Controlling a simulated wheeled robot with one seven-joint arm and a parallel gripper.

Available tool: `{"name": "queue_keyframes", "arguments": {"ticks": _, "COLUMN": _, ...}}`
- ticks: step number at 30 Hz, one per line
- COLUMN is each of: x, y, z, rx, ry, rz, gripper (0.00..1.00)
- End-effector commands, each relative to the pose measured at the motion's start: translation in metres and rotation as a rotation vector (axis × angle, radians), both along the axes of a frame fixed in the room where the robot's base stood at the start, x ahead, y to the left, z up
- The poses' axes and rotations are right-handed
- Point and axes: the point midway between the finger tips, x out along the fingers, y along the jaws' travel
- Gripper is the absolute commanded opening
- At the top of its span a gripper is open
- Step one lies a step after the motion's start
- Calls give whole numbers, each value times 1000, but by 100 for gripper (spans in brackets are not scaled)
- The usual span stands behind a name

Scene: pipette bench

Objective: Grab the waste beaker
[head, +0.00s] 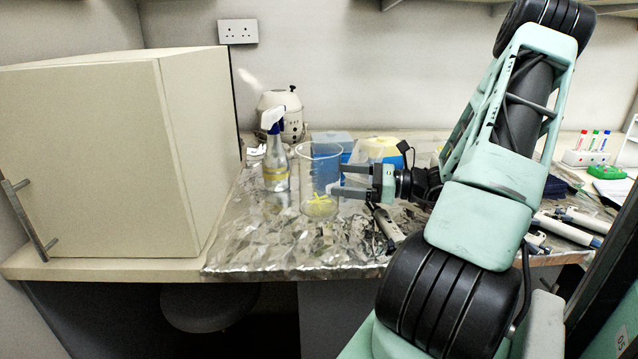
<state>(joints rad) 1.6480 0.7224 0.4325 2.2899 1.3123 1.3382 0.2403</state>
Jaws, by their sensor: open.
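The waste beaker (318,180) is a tall clear glass beaker standing upright on the foil-covered bench, with several yellow pieces at its bottom. My gripper (337,180) is open and level with the beaker's middle, reaching in from the right. Its two fingers point left, and their tips overlap the beaker's right side in the picture. I cannot tell whether the fingers touch the glass or are around it.
A spray bottle (275,160) stands close left of the beaker. A blue box (333,142) and a yellow-topped box (380,148) are behind. A pipette (388,226) lies below my gripper. A large cabinet (120,155) fills the left. Foil (270,248) in front is clear.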

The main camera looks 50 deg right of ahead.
Motion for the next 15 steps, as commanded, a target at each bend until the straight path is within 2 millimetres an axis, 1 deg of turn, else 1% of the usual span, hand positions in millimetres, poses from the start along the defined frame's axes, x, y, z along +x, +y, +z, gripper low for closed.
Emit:
{"name": "queue_keyframes", "arguments": {"ticks": 1, "x": 5, "y": 3, "z": 0, "rx": 0, "ry": -1, "rz": 2, "gripper": 100}}
{"name": "queue_keyframes", "arguments": {"ticks": 7, "x": 16, "y": 9, "z": 1, "rx": 1, "ry": 0, "rz": 3, "gripper": 100}}
{"name": "queue_keyframes", "arguments": {"ticks": 15, "x": 50, "y": 24, "z": 1, "rx": 1, "ry": 0, "rz": 3, "gripper": 100}}
